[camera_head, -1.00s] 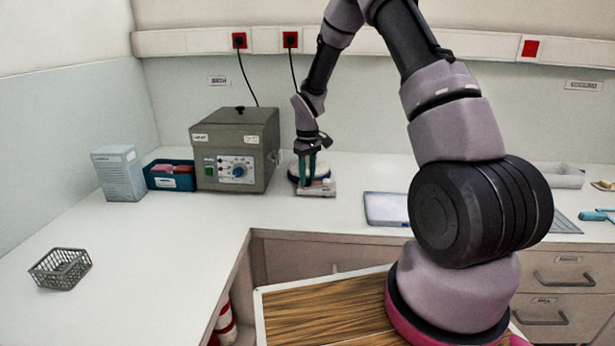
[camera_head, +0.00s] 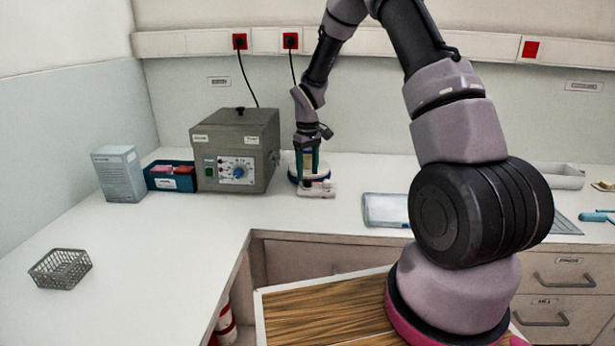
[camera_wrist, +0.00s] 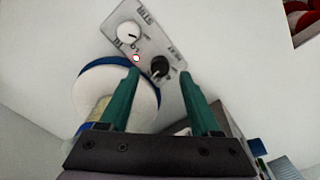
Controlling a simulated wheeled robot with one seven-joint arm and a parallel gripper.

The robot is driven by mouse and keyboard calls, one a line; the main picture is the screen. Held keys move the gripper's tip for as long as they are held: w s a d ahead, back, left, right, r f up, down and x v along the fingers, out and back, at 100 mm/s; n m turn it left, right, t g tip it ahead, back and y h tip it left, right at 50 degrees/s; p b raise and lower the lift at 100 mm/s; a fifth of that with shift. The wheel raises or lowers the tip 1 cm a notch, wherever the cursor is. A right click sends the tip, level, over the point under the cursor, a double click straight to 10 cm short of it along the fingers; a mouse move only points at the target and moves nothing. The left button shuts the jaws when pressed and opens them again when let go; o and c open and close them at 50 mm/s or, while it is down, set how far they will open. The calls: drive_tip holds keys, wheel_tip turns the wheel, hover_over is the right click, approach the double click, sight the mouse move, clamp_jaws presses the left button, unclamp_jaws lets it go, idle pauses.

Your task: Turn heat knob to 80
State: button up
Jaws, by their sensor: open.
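A small hotplate-like unit has a round white plate with a blue rim (camera_wrist: 145,92) and a pale control panel (camera_wrist: 168,48); the panel also shows in the head view (camera_head: 318,190). The panel carries a white knob (camera_wrist: 129,34) and a black knob (camera_wrist: 158,70). Its lettering is too blurred to tell which knob is heat. My gripper (camera_wrist: 160,73) is open, with green fingers. In the wrist view the black knob appears between its fingertips; contact cannot be told. In the head view my gripper (camera_head: 308,180) points down over the unit's front.
A grey box-shaped device (camera_head: 225,150) with a blue dial stands left of the unit. Beyond it are a blue bin (camera_head: 172,184) and a pale carton (camera_head: 120,175). A flat tray (camera_head: 386,209) lies to the right. A wire basket (camera_head: 60,268) sits on the left counter, with clear surface around it.

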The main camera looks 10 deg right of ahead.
sight(308, 180)
wheel_tip(308, 180, up, 8)
drive_tip(key=shift+r, duration=0.1)
idle(0.4)
drive_tip(key=s+d+r+m+t, duration=0.2)
drive_tip(key=s+r, duration=0.4)
drive_tip(key=r, duration=0.3)
drive_tip(key=s+d+r+m+t, duration=0.1)
drive_tip(key=s+d+r+m, duration=0.1)
drive_tip(key=s+r, duration=0.55)
drive_tip(key=s+r+m+t+y, duration=0.1)
drive_tip(key=s+r, duration=0.3)
drive_tip(key=s, duration=0.4)
drive_tip(key=s+d+r+m+t+y, duration=0.1)
drive_tip(key=s+r+m+t, duration=0.2)
drive_tip(key=s, duration=0.6)
drive_tip(key=shift+s+d+r+m, duration=0.2)
drive_tip(key=shift+s+r+m, duration=0.1)
drive_tip(key=shift+r+m, duration=0.55)
